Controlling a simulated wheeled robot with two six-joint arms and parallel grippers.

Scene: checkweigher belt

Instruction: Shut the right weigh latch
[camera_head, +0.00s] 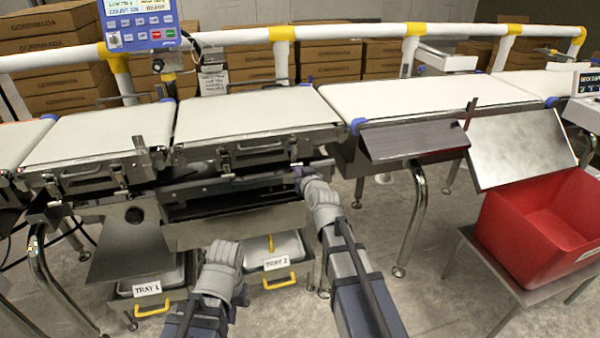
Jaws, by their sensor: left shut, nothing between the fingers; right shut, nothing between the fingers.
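The weigh section's belt (250,115) has two metal latches on its front edge. The right weigh latch (294,152) is at the right end of that edge, and the left latch (225,160) is further left. The right latch is small and partly hidden, so I cannot tell its exact angle. My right gripper (299,174) is shut and empty, just below the right latch; I cannot tell whether it touches it. My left gripper (225,248) is shut and empty, low in front of the machine, with its fingertips mostly hidden behind its wrist.
Below are tray 1 (150,303) and tray 2 (284,275) with yellow handles. A sloping metal plate (128,245) hangs at left. At right are another belt (420,97), a tilted metal chute (520,150) and a red bin (535,225) on a stand. Floor between is open.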

